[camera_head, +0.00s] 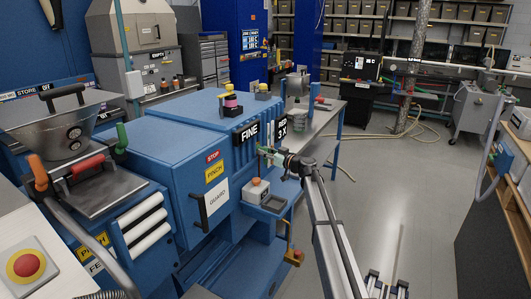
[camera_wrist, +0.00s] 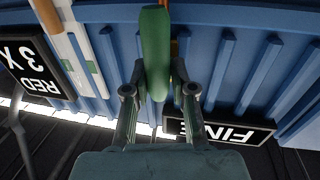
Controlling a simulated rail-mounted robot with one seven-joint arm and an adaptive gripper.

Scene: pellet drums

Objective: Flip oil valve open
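A green lever handle (camera_wrist: 155,50), apparently the oil valve's, stands out from the blue machine front in the wrist view. My gripper (camera_wrist: 160,72) has one finger on each side of this handle, and the fingers are drawn in close to its sides. The handle's end lies between the fingers, and its pivot is hidden. A small orange-brown part (camera_wrist: 175,46) shows just behind it. In the head view my gripper (camera_head: 271,156) is at the machine front, just below the FINE sign (camera_head: 249,132); the handle itself cannot be made out clearly there.
In the head view a grey box with an orange button (camera_head: 256,190) sits below my gripper. Open floor (camera_head: 400,200) lies to the right.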

